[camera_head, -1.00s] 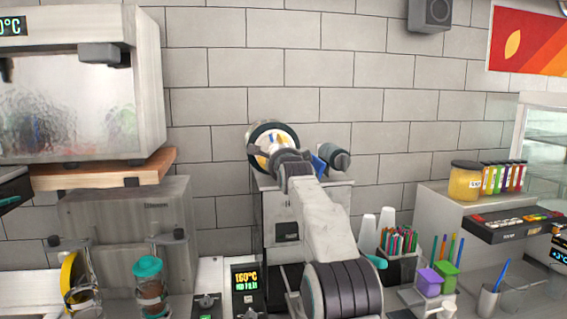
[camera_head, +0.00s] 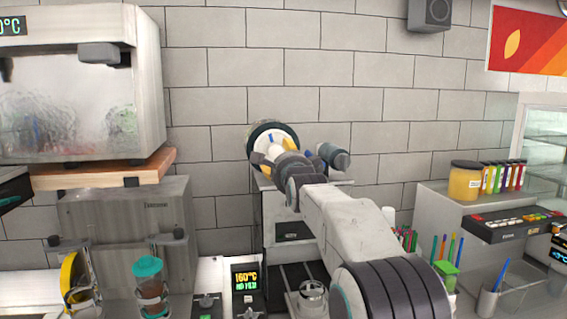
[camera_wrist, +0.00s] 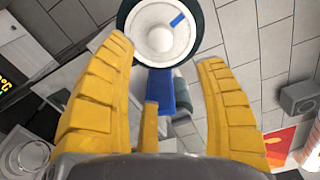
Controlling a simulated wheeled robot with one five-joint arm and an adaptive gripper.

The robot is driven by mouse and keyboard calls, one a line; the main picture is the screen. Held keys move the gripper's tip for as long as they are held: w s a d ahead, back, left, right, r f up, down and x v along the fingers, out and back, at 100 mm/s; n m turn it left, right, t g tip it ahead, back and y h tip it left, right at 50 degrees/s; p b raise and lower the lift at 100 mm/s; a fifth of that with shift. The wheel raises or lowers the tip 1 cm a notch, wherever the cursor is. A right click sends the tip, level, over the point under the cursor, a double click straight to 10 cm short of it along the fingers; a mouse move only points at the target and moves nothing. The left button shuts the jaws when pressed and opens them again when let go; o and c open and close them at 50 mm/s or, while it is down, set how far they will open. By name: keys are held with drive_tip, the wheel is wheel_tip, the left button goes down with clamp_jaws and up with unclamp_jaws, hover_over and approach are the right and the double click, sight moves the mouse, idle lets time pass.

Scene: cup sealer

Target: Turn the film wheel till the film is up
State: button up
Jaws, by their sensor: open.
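The film wheel (camera_head: 262,131), a pale disc with a dark rim, sits on top of the cup sealer (camera_head: 285,232). In the wrist view the wheel (camera_wrist: 150,20) shows a white hub and a short blue mark at its upper right. A blue piece (camera_wrist: 160,88) stands just below the wheel, between my fingers. My gripper (camera_head: 275,151) is at the wheel's front. Its yellow fingers (camera_wrist: 164,55) are spread apart, with nothing visibly clamped. I cannot tell whether they touch the wheel. My arm hides part of the sealer.
The sealer's display (camera_head: 246,281) reads 160°C and a line like "NO FILM". A clear cup (camera_head: 313,297) stands at the sealer's front. Blenders (camera_head: 150,285) stand at left; straws and a topping shelf (camera_head: 440,200) are at right.

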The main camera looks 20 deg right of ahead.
drive_tip(key=shift+s, duration=0.3)
